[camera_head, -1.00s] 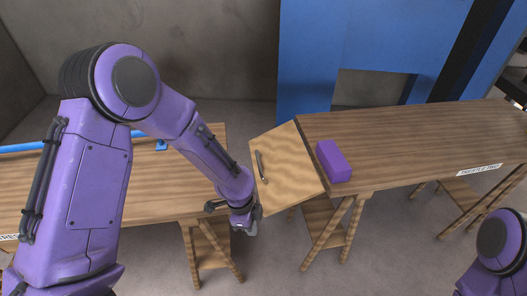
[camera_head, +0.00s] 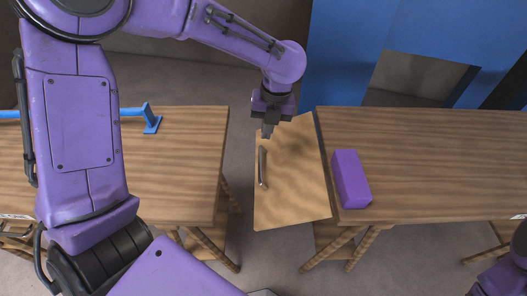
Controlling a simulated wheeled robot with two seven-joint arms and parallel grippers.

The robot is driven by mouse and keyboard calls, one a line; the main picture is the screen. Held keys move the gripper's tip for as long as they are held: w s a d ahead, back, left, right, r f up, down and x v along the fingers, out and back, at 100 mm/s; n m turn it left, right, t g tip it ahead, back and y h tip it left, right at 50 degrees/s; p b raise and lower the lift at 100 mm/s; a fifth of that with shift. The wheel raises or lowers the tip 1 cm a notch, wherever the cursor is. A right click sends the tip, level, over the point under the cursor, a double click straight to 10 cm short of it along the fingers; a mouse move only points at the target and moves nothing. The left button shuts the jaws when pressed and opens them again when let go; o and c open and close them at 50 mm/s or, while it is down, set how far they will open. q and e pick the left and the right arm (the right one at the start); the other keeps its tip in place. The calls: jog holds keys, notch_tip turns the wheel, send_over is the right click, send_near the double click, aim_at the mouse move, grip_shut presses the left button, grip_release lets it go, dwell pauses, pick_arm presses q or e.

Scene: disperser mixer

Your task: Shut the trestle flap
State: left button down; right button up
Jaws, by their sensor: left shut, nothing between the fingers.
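The trestle flap (camera_head: 293,190) is a light wooden panel with a dark bar handle (camera_head: 263,167) near its left edge. It meets the left edge of the right trestle table (camera_head: 430,160) and looks tilted down from it, with a gap to the left table. My left gripper (camera_head: 267,132) is shut and empty, pointing down over the flap's far left corner, just beyond the handle. I cannot tell whether it touches the flap. My right gripper is out of view; only part of my right arm shows at the lower right.
A purple block (camera_head: 351,179) lies on the right table near the flap's hinge side. The left table (camera_head: 180,180) carries a blue bar with a bracket (camera_head: 151,120). A blue structure (camera_head: 345,60) stands behind the right table. Bare floor shows between the tables.

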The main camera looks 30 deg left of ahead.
aim_at(260, 162)
pick_arm(q)
jog(key=f, duration=0.3)
jog(key=a+f, duration=0.1)
jog(key=f, duration=0.7)
jog(key=shift+s+a+b, duration=0.2)
jog(key=shift+b, duration=0.15)
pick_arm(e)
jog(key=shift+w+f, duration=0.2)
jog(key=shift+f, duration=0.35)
